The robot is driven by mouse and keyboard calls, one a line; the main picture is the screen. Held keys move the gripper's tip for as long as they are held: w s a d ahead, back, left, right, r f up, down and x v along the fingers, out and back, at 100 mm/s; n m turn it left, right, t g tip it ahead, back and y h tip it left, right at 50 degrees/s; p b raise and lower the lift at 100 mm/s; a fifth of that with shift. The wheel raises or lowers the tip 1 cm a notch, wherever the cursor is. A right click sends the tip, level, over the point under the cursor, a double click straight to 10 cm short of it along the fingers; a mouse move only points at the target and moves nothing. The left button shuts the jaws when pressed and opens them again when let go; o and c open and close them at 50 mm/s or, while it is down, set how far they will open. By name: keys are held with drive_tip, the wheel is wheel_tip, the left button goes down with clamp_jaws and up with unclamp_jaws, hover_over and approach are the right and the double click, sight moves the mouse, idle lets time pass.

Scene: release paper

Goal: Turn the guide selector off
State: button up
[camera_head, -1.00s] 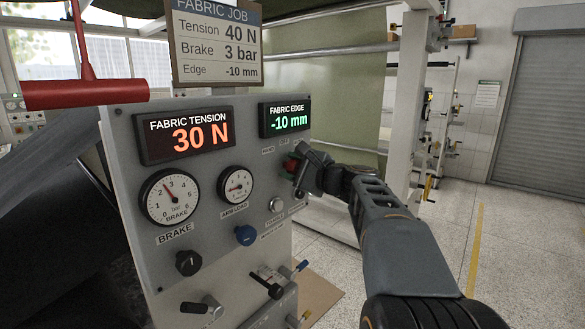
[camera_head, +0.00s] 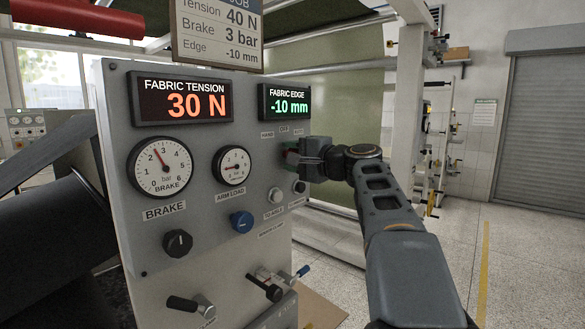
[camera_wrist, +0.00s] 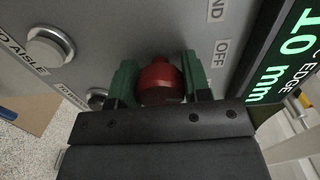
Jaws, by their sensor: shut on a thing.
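The guide selector is a red knob (camera_wrist: 160,78) on the grey panel (camera_head: 205,215), under the fabric edge display (camera_head: 285,102). In the wrist view it sits between the two green finger pads of my gripper (camera_wrist: 159,88), which is shut on it. In the head view my gripper (camera_head: 292,155) reaches the panel from the right and hides most of the knob. An "OFF" label and part of another ending in "ND" show beside the knob in the wrist view. Which way the knob points cannot be told. The display reads -10 mm.
A fabric tension display (camera_head: 182,99) reads 30 N. Brake gauge (camera_head: 160,167), arm load gauge (camera_head: 232,166), black knob (camera_head: 178,243) and blue knob (camera_head: 241,221) are on the panel. Levers (camera_head: 265,288) stick out below. A job card (camera_head: 218,35) stands above. Open floor lies right.

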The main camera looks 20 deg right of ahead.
drive_tip(key=shift+f+n+b, duration=0.1)
drive_tip(key=shift+n+b, duration=0.35)
drive_tip(key=shift+n, duration=0.15)
drive_tip(key=o, duration=0.9)
drive_tip(key=shift+o, duration=0.2)
drive_tip(key=shift+s, duration=0.1)
drive_tip(key=b+v, duration=0.2)
drive_tip(key=v, duration=1.1)
drive_tip(key=shift+s+d, duration=0.15)
drive_tip(key=shift+s, duration=0.15)
